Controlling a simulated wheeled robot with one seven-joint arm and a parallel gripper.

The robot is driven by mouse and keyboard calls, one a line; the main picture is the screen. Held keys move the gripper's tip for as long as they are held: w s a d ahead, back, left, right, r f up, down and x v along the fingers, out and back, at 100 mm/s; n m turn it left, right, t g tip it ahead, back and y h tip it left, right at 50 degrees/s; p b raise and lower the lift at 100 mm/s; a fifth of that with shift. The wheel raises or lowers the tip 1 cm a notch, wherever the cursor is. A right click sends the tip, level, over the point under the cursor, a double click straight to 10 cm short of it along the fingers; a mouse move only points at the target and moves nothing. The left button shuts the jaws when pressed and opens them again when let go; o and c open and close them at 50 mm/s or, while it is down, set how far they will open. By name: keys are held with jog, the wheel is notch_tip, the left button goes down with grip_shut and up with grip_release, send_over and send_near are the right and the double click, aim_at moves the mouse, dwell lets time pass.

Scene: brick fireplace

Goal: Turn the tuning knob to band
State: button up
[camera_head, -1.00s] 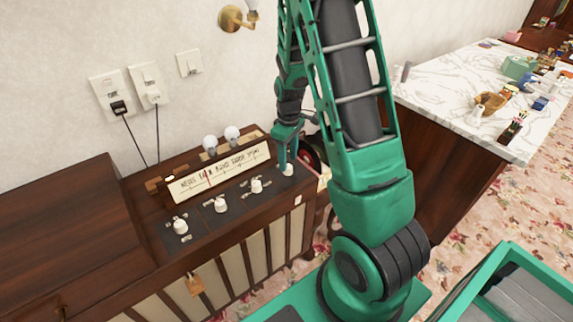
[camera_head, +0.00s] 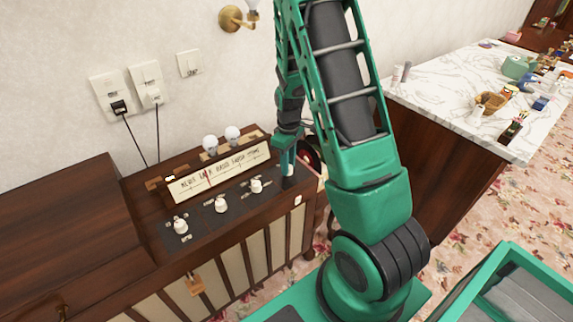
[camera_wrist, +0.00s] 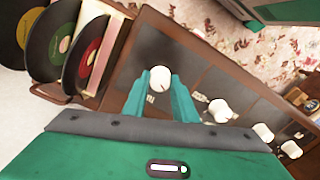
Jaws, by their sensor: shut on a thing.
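The wooden radio (camera_head: 245,225) stands against the wall, with a row of white knobs on its dark sloped panel. A cream dial strip (camera_head: 225,172) runs above them; a thin red pointer shows left of its middle, and its lettering is too small to read surely. My gripper (camera_head: 288,160) points down at the rightmost knob (camera_head: 289,170), which it partly hides. In the wrist view my gripper (camera_wrist: 160,84) has its two teal fingers on either side of that white knob (camera_wrist: 158,79), shut on it. I cannot read the knob's label.
The other knobs (camera_head: 221,205) sit to the left along the panel. Two bulbs (camera_head: 210,143) stand behind the dial. Records (camera_wrist: 48,45) lean in a rack beside the panel. A marble-topped counter (camera_head: 455,75) with small items stands to the right.

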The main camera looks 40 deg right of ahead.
jog(key=m, duration=1.1)
jog(key=shift+m, duration=0.3)
jog(key=shift+w, duration=0.1)
dwell(0.3)
jog(key=o, duration=1)
jog(key=shift+o, duration=0.2)
